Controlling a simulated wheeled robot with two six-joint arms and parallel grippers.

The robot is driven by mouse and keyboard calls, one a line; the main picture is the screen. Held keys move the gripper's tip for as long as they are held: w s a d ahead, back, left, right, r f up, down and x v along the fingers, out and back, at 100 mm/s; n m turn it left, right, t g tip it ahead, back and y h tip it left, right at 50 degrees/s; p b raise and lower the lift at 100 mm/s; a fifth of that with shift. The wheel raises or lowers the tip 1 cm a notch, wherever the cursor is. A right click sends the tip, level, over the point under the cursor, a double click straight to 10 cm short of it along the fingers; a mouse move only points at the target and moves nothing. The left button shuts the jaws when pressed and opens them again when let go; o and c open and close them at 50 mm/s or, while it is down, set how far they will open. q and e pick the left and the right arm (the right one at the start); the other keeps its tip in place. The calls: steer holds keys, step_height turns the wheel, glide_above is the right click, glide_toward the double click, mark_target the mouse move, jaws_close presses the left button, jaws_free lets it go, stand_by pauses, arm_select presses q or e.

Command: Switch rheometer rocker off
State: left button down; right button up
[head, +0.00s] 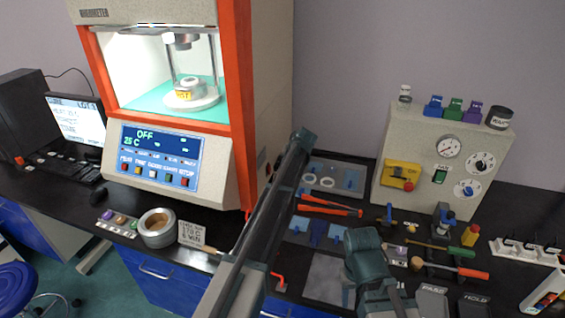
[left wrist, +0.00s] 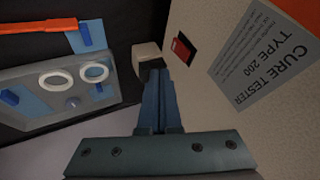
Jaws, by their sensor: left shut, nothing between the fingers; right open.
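The rheometer (head: 180,160) has an orange frame, and its front panel reads OFF and 25 C. Its rocker, red in a dark frame, shows on the side wall in the left wrist view (left wrist: 183,47) and as a small mark in the head view (head: 268,170). My left gripper (left wrist: 155,72) is shut and empty, its tips left of the rocker in the left wrist view; I cannot tell whether they touch the machine. In the head view my left arm mostly hides that gripper. My right gripper (head: 363,262) is open, low over the bench, its fingertips unclear.
A grey tray with white rings (head: 330,178) and orange-handled tools (head: 330,207) lie right of the machine. A beige box with a gauge (head: 440,160) stands behind. A pale block (left wrist: 146,58) is near my left fingertips.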

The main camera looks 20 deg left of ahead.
arm_select(q)
steer(key=a+p+v, duration=0.1)
steer(key=p+v, duration=0.5)
steer(key=v, duration=0.2)
steer(key=shift+a+r, duration=0.35)
steer(key=shift+a, duration=0.05)
steer(key=s+d+f+m+g+h, duration=0.1)
steer(key=s+d, duration=0.5)
steer(key=s, duration=0.8)
steer(key=s+d+f+m+g+h, duration=0.1)
steer(key=s+d, duration=0.5)
steer(key=s, duration=0.8)
steer(key=s+d+f+m+g+h+b, duration=0.1)
steer(key=s+d, duration=0.5)
steer(key=s, duration=0.9)
step_height(320, 180, down, 2)
steer(key=shift+f+m+g+h, duration=0.15)
steer(key=shift+m+g+h, duration=0.35)
steer(key=shift+m+g, duration=0.55)
